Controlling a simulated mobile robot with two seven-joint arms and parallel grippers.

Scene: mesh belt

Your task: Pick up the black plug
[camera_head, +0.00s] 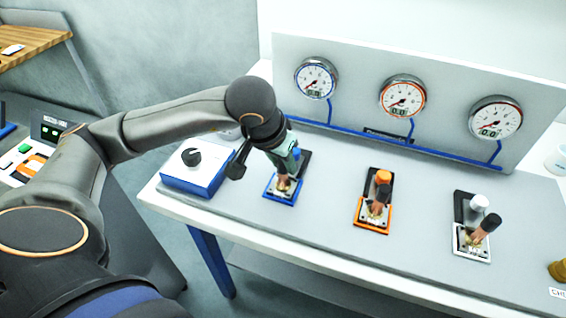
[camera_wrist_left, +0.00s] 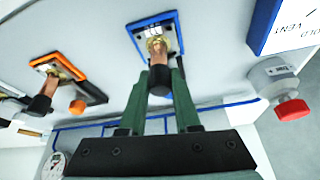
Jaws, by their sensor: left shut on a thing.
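My left gripper (camera_head: 287,168) is over the blue-framed plate (camera_head: 283,196) at the left station. In the left wrist view its two green fingers (camera_wrist_left: 160,85) are shut on a copper-coloured piece with a dark end (camera_wrist_left: 158,79), which stands on the blue-framed plate (camera_wrist_left: 138,28). The fingers hide part of it, and I cannot tell whether it is clear of the plate. Similar dark-ended copper pieces sit at the orange-framed plate (camera_head: 359,222) and the white-framed plate (camera_head: 462,250). I see no separate thing that is clearly the black plug. My right gripper is not in view.
A blue-sided box with a black knob (camera_head: 191,157) stands left of the gripper. A panel with three gauges (camera_head: 316,78) rises behind. In the left wrist view a red-capped grey cylinder (camera_wrist_left: 292,110) is at the right. Grey worktop (camera_head: 320,215) is clear between the plates.

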